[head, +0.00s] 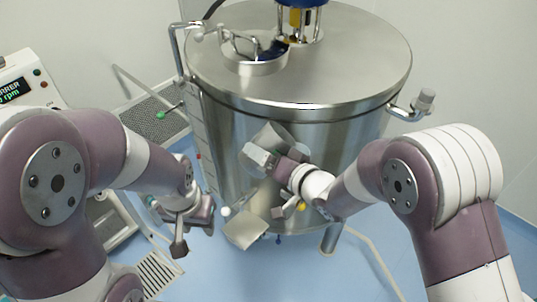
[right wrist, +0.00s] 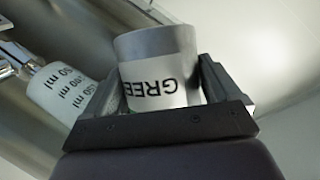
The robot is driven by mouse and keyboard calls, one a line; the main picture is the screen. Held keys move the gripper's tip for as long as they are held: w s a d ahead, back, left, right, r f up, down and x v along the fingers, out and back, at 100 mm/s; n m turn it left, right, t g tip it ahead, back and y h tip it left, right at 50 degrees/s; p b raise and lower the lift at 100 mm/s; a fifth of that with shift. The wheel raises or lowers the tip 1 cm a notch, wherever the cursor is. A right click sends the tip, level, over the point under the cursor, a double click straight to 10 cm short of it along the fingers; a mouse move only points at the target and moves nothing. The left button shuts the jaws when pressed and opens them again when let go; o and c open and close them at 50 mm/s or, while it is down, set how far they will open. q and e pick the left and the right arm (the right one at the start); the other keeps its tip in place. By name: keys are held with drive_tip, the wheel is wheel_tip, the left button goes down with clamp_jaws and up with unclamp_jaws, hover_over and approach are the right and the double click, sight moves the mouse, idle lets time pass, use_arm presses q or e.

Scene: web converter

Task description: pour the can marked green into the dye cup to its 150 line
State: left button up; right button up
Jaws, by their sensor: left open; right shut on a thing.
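The can marked green (right wrist: 158,58) is a grey metal can with a white label; "GREE" reads upside down in the right wrist view. My right gripper (head: 264,157) is shut on it, with a finger on either side, in front of the steel vessel. The dye cup (right wrist: 62,92) is white with black ml marks. It stands to the left of the can in the right wrist view, apart from it. Its liquid level cannot be told, and I cannot make it out in the head view. My left gripper (head: 190,229) is open and empty, low on the left.
A large steel vessel (head: 235,140) with a flat lid (head: 345,60) fills the middle. A metal pipe (head: 175,55) runs down its left side, and a valve fitting (head: 412,106) sticks out at its right. A control box (head: 24,82) stands at the left. Blue floor shows below.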

use_arm(q)
drive_tip(key=shift+w+f, duration=0.3)
drive_tip(key=shift+w, duration=0.35)
use_arm(e)
drive_tip(key=shift+a+f+m+y, duration=0.1)
drive_tip(key=shift+f+m+y, duration=0.15)
drive_tip(key=shift+m+y, duration=0.15)
